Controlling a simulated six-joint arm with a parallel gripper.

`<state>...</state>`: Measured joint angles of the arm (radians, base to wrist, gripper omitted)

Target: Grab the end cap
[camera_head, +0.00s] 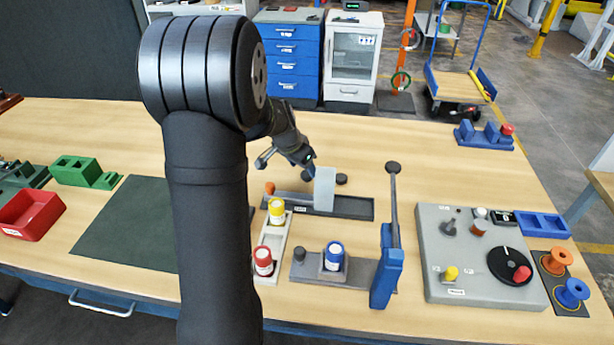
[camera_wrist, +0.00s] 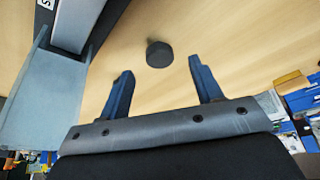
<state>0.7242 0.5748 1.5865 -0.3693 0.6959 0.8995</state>
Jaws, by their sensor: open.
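The end cap, as I take it, is a dark, short round piece (camera_wrist: 159,54) lying on the wooden table in the wrist view. In the head view a dark disc (camera_head: 341,179) lies just behind the pale block, probably the same piece. My gripper (camera_wrist: 161,66) is open with nothing between its two blue fingers. In the wrist view the cap appears between and beyond the fingertips, with no visible contact. In the head view my gripper (camera_head: 309,170) points down close beside the pale block, and its fingertips are hard to make out.
The pale grey block (camera_head: 325,190) stands upright on a long dark tray (camera_head: 352,208); it looms at left in the wrist view (camera_wrist: 42,98). A blue lever stand (camera_head: 386,270), a bottle rack (camera_head: 271,238) and a grey panel (camera_head: 455,225) are nearby. Table behind the tray is mostly clear.

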